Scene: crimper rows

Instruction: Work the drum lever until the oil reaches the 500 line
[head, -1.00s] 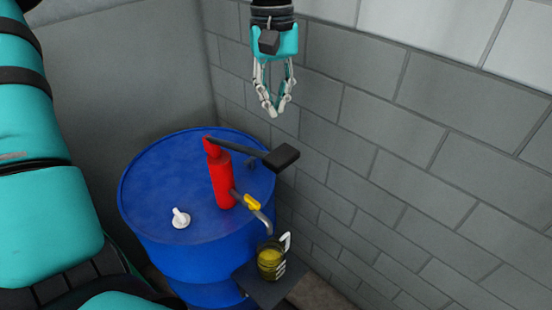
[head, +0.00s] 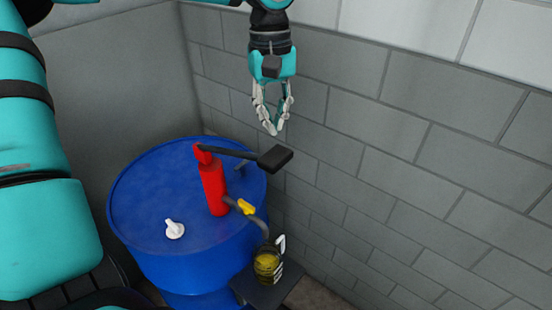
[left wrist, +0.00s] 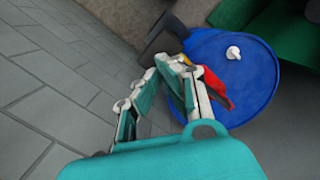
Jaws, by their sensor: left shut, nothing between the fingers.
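The red hand pump (head: 212,185) stands upright on the blue drum (head: 150,215). Its dark lever (head: 232,152) reaches to the right and ends in a black block grip (head: 275,158). A spout with a yellow valve (head: 245,206) bends down toward the measuring jug (head: 267,264), which holds yellowish oil. The jug's marks are too small to read. My left gripper (head: 274,130) is shut and empty, pointing down just above the lever's grip, apart from it. In the left wrist view the fingers (left wrist: 165,75) partly cover the red pump (left wrist: 213,88). My right gripper is not in view.
The jug stands on a dark shelf (head: 262,295) at the drum's front right. A white cap (head: 174,229) sits on the drum top. A grey block wall (head: 400,170) rises close behind and to the right.

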